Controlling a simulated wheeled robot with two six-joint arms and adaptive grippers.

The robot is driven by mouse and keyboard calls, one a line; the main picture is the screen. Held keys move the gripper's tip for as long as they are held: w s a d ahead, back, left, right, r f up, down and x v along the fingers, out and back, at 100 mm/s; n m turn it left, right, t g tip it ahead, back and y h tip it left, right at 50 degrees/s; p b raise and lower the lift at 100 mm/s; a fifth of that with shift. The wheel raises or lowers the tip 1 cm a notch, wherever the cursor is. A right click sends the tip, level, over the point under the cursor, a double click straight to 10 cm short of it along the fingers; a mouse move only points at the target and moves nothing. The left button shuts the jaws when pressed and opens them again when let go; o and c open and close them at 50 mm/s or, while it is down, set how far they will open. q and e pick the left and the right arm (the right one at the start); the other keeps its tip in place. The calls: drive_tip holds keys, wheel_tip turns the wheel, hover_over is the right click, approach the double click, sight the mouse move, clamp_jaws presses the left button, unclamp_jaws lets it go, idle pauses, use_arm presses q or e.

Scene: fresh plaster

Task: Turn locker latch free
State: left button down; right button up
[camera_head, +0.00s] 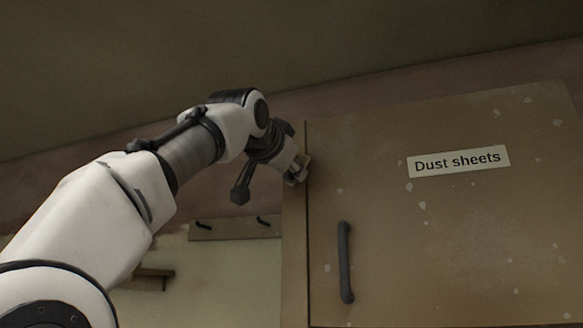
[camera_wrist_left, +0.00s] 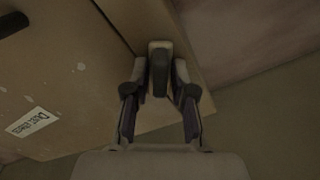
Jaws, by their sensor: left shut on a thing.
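The locker door (camera_head: 450,240), brown with pale specks and a "Dust sheets" label (camera_head: 458,162), is shut against its frame (camera_head: 295,255). The latch (camera_wrist_left: 160,48), a small block, sits at the upper left edge of the door, near the gap between door and frame. My left gripper (camera_head: 296,170) is shut on the latch; in the left wrist view its fingers (camera_wrist_left: 160,85) stand on either side of it. In the head view the gripper hides most of the latch, so its exact angle is hard to tell. My right gripper is not in view.
A dark vertical handle (camera_head: 345,262) is on the door below the latch; it also shows in the left wrist view (camera_wrist_left: 12,24). A hook rail (camera_head: 235,229) and a small shelf (camera_head: 150,279) are on the wall to the left. The ceiling slopes above.

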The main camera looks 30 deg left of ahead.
use_arm(q)
drive_tip(key=n, duration=0.3)
drive_tip(key=a+n, duration=0.1)
drive_tip(key=n, duration=0.2)
drive_tip(key=shift+s+r, duration=0.1)
drive_tip(key=shift+n, duration=0.4)
idle(0.3)
drive_tip(key=c, duration=1.2)
unclamp_jaws()
drive_tip(key=shift+o, duration=0.2)
drive_tip(key=shift+w, duration=0.25)
drive_tip(key=shift+s, duration=0.15)
